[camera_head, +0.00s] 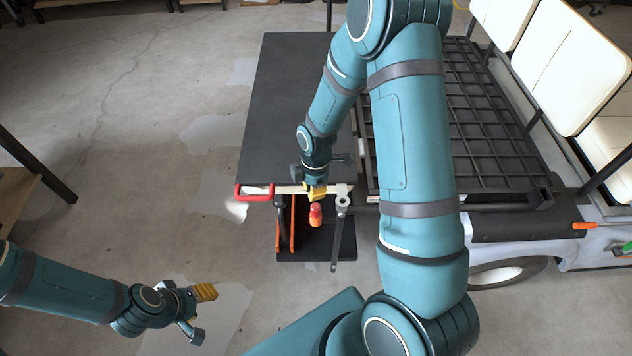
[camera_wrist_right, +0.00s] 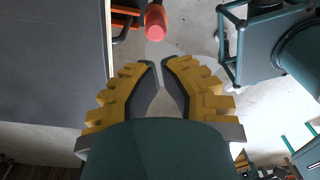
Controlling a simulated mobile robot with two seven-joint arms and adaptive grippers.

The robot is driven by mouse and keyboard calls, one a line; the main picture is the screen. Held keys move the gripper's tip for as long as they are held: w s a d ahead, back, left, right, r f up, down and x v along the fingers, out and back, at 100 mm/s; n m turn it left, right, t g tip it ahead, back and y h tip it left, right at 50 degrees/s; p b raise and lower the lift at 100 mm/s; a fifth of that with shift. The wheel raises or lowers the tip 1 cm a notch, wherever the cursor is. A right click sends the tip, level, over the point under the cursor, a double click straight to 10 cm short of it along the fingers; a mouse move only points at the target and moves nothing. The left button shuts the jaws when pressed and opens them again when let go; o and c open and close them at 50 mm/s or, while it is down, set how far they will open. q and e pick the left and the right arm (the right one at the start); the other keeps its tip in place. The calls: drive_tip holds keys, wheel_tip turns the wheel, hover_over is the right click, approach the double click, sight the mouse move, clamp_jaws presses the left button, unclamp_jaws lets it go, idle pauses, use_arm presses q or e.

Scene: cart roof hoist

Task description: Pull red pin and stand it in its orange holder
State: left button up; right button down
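The red pin, as far as I can tell, is the short red-orange cylinder (camera_head: 316,215) just below my right gripper (camera_head: 316,194) in the head view. In the right wrist view this red cylinder (camera_wrist_right: 155,22) is at the top, beyond the fingertips and apart from them. My right gripper (camera_wrist_right: 157,65) is partly open, with a narrow empty gap between its yellow fingers. Orange upright parts (camera_head: 292,225) stand left of the cylinder; I cannot tell if they are the holder. My left gripper (camera_head: 205,292) is at lower left, away from everything, its finger gap unclear.
A grey lever (camera_head: 340,225) hangs right of the cylinder. A cart with a black grid bed (camera_head: 490,125) and white seats (camera_head: 570,70) is at right.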

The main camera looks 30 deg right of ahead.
sight(316, 206)
drive_tip(key=m+p, duration=0.1)
drive_tip(key=p, duration=0.3)
drive_tip(key=shift+m, duration=0.3)
use_arm(q)
wheel_tip(316, 206, up, 7)
drive_tip(key=p, duration=0.1)
use_arm(e)
drive_tip(key=shift+d+f+m+h, duration=0.35)
drive_tip(key=shift+d+m+h, duration=0.05)
use_arm(q)
drive_tip(key=shift+s+d+f+b, duration=0.1)
drive_tip(key=shift+s+f+b, duration=0.05)
drive_tip(key=shift+f+b, duration=0.95)
drive_tip(key=shift+s+f+b, duration=0.15)
drive_tip(key=shift+f+b, duration=0.75)
drive_tip(key=shift+f, duration=0.35)
use_arm(e)
drive_tip(key=shift+f, duration=3.05)
use_arm(q)
drive_tip(key=shift+f+b, duration=0.45)
drive_tip(key=shift+b, duration=0.05)
use_arm(e)
drive_tip(key=shift+f, duration=0.5)
use_arm(q)
drive_tip(key=shift+r, duration=0.15)
use_arm(e)
drive_tip(key=shift+r, duration=0.15)
